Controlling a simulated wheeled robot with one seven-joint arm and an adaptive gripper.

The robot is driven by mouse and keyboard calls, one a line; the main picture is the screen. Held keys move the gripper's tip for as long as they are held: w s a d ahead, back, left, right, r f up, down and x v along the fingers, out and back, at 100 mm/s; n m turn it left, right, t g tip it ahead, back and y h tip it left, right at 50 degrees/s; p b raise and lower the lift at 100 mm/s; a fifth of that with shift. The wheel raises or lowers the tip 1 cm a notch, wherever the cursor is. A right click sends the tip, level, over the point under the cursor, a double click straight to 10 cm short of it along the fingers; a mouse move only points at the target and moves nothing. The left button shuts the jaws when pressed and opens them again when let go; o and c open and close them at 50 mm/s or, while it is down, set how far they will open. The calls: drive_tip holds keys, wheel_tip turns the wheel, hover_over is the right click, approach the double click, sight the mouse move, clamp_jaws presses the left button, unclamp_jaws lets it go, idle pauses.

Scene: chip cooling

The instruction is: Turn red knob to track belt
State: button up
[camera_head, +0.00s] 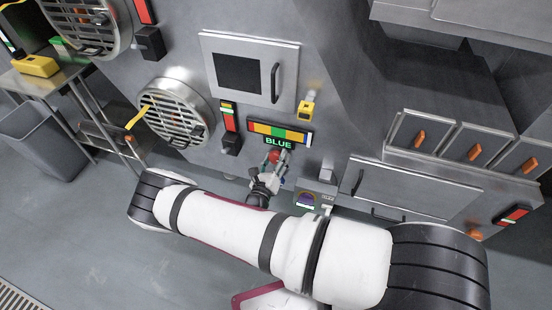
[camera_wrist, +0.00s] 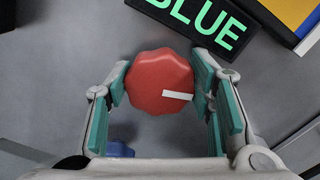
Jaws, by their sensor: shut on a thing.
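The red knob (camera_wrist: 155,80) is a lobed round knob with a white pointer line, on the grey machine panel. In the wrist view the line points to the right, slightly downward. My gripper (camera_wrist: 158,82) has a teal-padded finger on each side of the knob and is shut on it. In the head view the knob (camera_head: 274,156) is partly hidden by my gripper (camera_head: 276,160). Above it a black display (camera_head: 279,143) reads BLUE in green letters. The coloured belt strip (camera_head: 279,131), with red, yellow, green, orange and blue parts, lies above the display.
A blue part (camera_wrist: 119,149) shows below the knob. A cabinet door (camera_head: 285,85) with a black handle is above the strip. A yellow-capped part (camera_head: 306,110) juts out at right. A dial box (camera_head: 308,198) stands lower right. Open floor (camera_head: 100,235) lies at left.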

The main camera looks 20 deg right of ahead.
drive_tip(key=n, duration=0.4)
drive_tip(key=shift+a+f+n, duration=0.1)
drive_tip(key=shift+n, duration=0.2)
drive_tip(key=n, duration=0.3)
drive_tip(key=shift+w+f+n+b, duration=0.1)
drive_tip(key=shift+n+b, duration=0.2)
drive_tip(key=n, duration=0.4)
drive_tip(key=shift+f, duration=0.1)
drive_tip(key=shift+n+b, duration=0.5)
drive_tip(key=shift+n, duration=1.4)
drive_tip(key=shift+f, duration=0.1)
drive_tip(key=o, duration=1.2)
drive_tip(key=shift+c, duration=0.2)
drive_tip(key=v, duration=1.2)
